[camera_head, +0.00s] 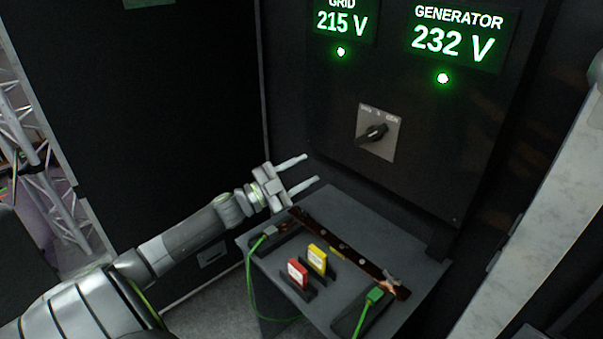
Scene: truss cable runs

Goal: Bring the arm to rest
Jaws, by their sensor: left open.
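My left arm comes in from the lower left of the head view. Its gripper (305,172) is open, with two pale parallel fingers spread apart and nothing between them. It is in front of the dark panel, near the back left edge of the grey shelf (340,207). The fingers point right, toward the rotary switch (374,134) on the panel, and look apart from it. The switch's black knob is tilted on its square grey plate. My right gripper is not in view.
A green cable (250,285) hangs off the left side. Lit displays read GRID 215 V (342,21) and GENERATOR 232 V (454,42). Metal truss (35,140) stands left.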

